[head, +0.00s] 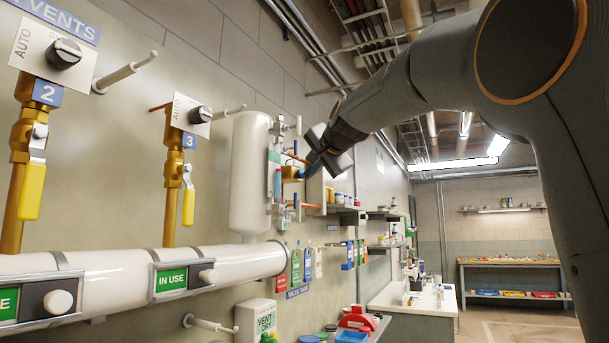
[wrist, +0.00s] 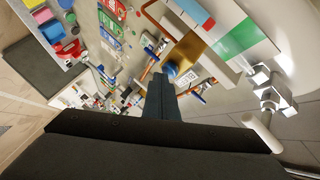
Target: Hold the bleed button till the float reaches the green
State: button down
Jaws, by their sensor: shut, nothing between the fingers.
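The bleed button (wrist: 171,70) looks like a round blue cap on the end of a brass block (wrist: 195,52); the block also shows in the head view (head: 291,173). My gripper (wrist: 164,84) is shut and empty, its tips right at the blue cap. I cannot tell whether they touch or press it. In the head view my gripper (head: 318,158) partly hides the button. The gauge beside the white vessel (head: 250,175) has a green band (wrist: 237,37). A small red piece (wrist: 208,24), perhaps the float, sits between a light-blue stretch (wrist: 191,10) and the green.
A white valve handle (wrist: 262,131) and metal fittings stand close to my gripper. A white pipe (head: 120,275) with IN USE signs runs along the left wall. Shelves and a workbench (head: 512,277) are farther back. Open floor lies at the lower right.

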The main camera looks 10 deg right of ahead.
jog(key=shift+d, duration=0.1)
dwell(0.4)
jog(key=shift+s+d+b, duration=0.5)
jog(key=shift+d+b, duration=0.1)
jog(key=shift+b, duration=0.05)
jog(key=shift+s+d+b, duration=0.75)
jog(key=shift+d+b, duration=0.05)
jog(key=shift+d, duration=0.25)
jog(key=shift+s+d+b, duration=0.75)
jog(key=shift+d, duration=0.25)
dwell(1.9)
